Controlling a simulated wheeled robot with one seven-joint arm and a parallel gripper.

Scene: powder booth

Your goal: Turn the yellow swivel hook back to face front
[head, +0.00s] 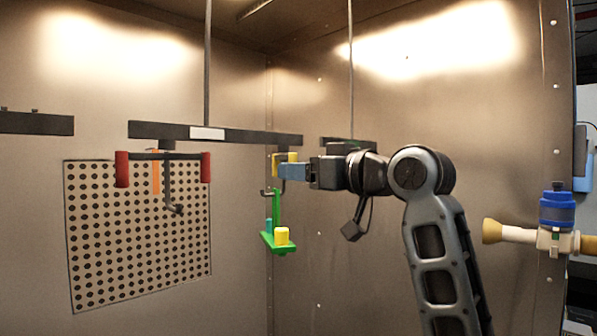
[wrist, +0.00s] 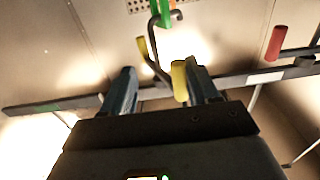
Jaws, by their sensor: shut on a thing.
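The yellow swivel hook (head: 277,165) hangs below the right end of the dark overhead bar. Its two yellow end grips look close together in the head view, so its crosspiece is turned well away from sideways. A green carrier (head: 276,240) with a yellow and a teal cylinder hangs from its dark hook. My gripper (head: 291,171) reaches in from the right and is shut on the yellow swivel hook. In the wrist view one yellow grip (wrist: 179,82) lies against the right finger and the other (wrist: 142,46) is farther off. The exact contact is partly hidden.
A red-ended swivel hook (head: 166,157) hangs left on the same overhead bar (head: 240,136), its crosspiece sideways, with an orange strip by it. A perforated panel (head: 140,240) is on the back wall. A blue-capped fitting with a nozzle (head: 556,215) stands at the right edge.

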